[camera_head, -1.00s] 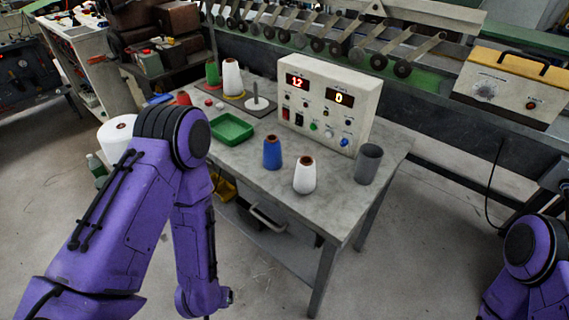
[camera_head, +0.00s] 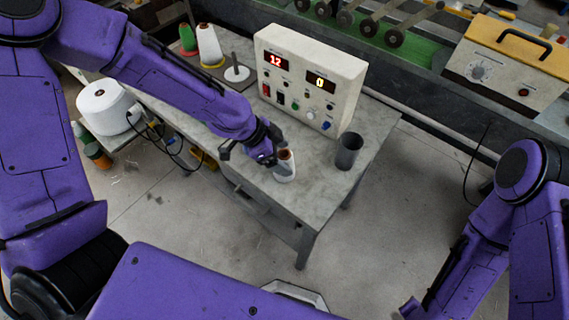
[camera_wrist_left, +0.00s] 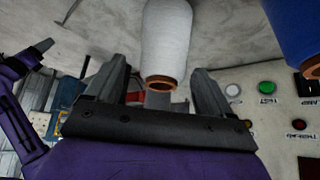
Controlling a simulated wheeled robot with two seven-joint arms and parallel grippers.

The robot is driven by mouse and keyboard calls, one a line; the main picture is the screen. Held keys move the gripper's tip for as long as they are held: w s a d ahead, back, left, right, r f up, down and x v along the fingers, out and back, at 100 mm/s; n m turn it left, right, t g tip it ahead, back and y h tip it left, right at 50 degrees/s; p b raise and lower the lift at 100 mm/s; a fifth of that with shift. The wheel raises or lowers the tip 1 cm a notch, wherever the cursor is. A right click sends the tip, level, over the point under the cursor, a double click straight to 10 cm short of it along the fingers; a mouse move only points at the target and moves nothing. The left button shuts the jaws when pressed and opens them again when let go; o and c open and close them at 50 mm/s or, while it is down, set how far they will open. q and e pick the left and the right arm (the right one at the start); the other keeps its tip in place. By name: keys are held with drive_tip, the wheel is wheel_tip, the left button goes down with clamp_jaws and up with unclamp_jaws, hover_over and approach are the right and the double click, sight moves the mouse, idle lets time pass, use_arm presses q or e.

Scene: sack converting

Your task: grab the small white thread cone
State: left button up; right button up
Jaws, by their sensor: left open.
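The small white thread cone (camera_head: 285,170) stands on the grey table, near its front edge. My left gripper (camera_head: 265,152) is open at its left side in the head view and hides a little of it. In the left wrist view the white cone (camera_wrist_left: 167,40) lies ahead of the gap between the open fingers (camera_wrist_left: 163,88), its brown core end toward them. No grip on it shows. My right arm is at the right of the head view; the state of its gripper is unclear.
A blue cone (camera_wrist_left: 293,28) stands close beside the white one; my arm hides it in the head view. A grey cup (camera_head: 348,152) is to the right. The control box (camera_head: 310,80) stands behind. A taller white cone (camera_head: 209,45) is at the back left.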

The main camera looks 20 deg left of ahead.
use_arm(q)
drive_tip(key=x, duration=0.3)
drive_tip(key=shift+w+f, duration=0.15)
drive_tip(key=shift+f, duration=0.05)
drive_tip(key=shift+r, duration=0.1)
drive_tip(key=c, duration=1.2)
drive_tip(key=shift+r, duration=0.1)
